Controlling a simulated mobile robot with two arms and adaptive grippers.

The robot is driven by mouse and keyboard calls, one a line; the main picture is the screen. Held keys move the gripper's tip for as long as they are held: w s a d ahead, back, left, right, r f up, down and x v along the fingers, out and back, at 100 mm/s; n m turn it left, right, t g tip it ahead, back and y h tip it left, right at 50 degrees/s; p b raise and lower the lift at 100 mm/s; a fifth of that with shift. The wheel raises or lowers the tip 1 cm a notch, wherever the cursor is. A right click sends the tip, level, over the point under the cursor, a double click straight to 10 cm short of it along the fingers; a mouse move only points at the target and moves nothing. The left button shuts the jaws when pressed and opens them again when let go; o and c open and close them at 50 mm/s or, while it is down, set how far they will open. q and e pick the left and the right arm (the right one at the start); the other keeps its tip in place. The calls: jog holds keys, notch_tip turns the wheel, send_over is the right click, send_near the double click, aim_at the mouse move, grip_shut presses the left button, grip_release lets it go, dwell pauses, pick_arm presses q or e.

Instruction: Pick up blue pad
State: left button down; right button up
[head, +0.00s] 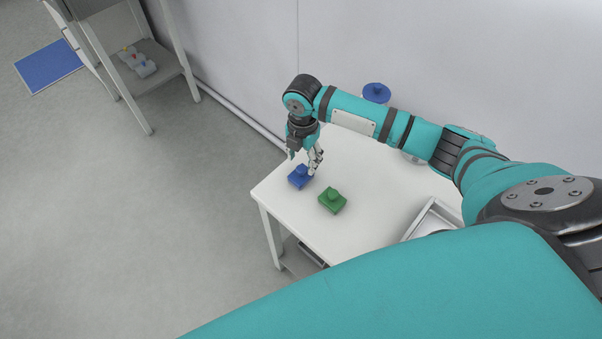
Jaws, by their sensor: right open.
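The blue pad (300,177) is a small block with a raised knob. It sits near the left corner of the white table (353,230). My right gripper (304,165) points down right above the blue pad, with its fingers open around or just over the knob. I cannot tell whether the fingers touch it. A green pad (332,201) of similar shape sits just to the right and nearer, apart from the blue one. My left gripper does not show.
A metal tray (432,218) stands at the table's right side. A blue round object (376,92) shows behind my right arm near the wall. A shelf with small items (138,62) stands far left, beside a blue floor mat (50,67). The table's front middle is clear.

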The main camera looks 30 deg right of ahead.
aim_at(301, 168)
jog(key=shift+f, duration=0.2)
jog(key=shift+f+p, duration=0.35)
jog(key=f, duration=0.2)
jog(key=f+p, duration=0.1)
jog(key=shift+w+a+f, duration=0.15)
jog(key=shift+w+f, duration=0.1)
jog(key=shift+f, duration=0.45)
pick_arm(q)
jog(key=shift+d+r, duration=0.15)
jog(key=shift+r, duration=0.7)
pick_arm(e)
grip_shut()
